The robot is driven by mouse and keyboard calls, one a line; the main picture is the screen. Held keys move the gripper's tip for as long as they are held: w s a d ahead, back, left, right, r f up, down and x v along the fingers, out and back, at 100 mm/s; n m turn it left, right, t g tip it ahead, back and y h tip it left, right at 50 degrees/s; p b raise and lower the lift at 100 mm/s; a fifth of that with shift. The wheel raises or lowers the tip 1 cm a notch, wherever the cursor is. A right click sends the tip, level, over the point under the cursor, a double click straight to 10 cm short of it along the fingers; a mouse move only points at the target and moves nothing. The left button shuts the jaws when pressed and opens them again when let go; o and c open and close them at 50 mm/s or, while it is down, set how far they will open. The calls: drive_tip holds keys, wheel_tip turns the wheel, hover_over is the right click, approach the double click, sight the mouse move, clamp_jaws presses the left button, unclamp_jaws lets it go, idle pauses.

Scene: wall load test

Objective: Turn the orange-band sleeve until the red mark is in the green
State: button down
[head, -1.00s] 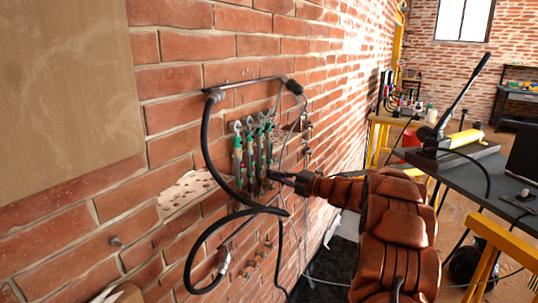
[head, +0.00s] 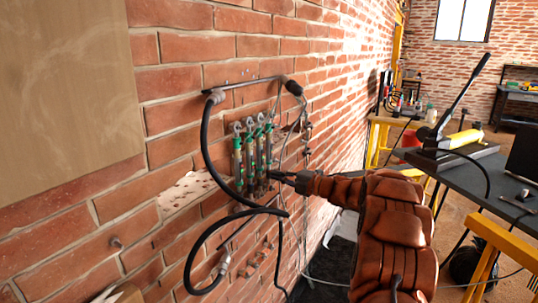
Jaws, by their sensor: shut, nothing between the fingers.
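Several upright green-and-dark sleeves (head: 250,158) hang side by side on the brick wall, each with a metal eye at its top. My gripper (head: 272,175) is shut and empty at the lower right of the row, close to the rightmost sleeve. I cannot tell whether it touches. The orange band, the red mark and the green zone are too small to tell apart here. My gripper hides part of the lower right of the row.
A black hose (head: 206,140) loops around the left of the sleeves. A beige board (head: 65,95) covers the wall at the left.

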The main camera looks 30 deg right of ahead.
drive_tip(key=shift+s+d, duration=0.1)
drive_tip(key=shift+s+d+b, duration=0.15)
drive_tip(key=shift+s+b, duration=0.1)
drive_tip(key=shift+b, duration=0.05)
idle(0.4)
drive_tip(key=b+v, duration=0.1)
drive_tip(key=v, duration=0.6)
drive_tip(key=shift+b, duration=0.4)
drive_tip(key=shift+s, duration=0.1)
idle(0.4)
